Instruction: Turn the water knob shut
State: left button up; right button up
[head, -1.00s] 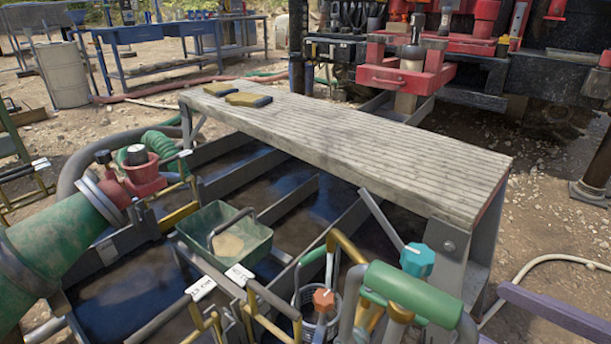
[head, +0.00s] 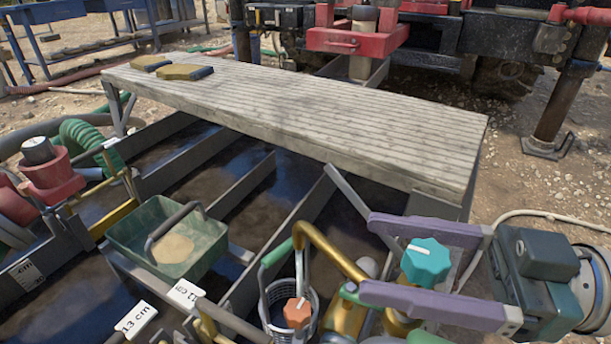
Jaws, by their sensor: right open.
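A teal knob (head: 425,262) with a white mark stands on a brass-coloured valve body at the lower right. An orange knob (head: 297,312) with a white mark sits further left and lower. No lettering shows which knob is the water knob. My right gripper (head: 368,258) comes in from the right with its two purple fingers spread. One finger lies beyond the teal knob and the other on its near side, with visible gaps to it in the picture. The near finger hides part of the valve below. My left gripper is out of view.
A ribbed bench (head: 310,105) spans the tank behind the knobs, with two yellow-and-black items at its left end. A green tray (head: 165,240) hangs over dark mud. A wire basket (head: 288,325) and a brass curved pipe (head: 330,248) stand close left of the teal knob.

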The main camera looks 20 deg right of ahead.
jog(key=shift+w+a, duration=0.25)
jog(key=shift+a, duration=0.05)
grip_shut()
dwell(0.5)
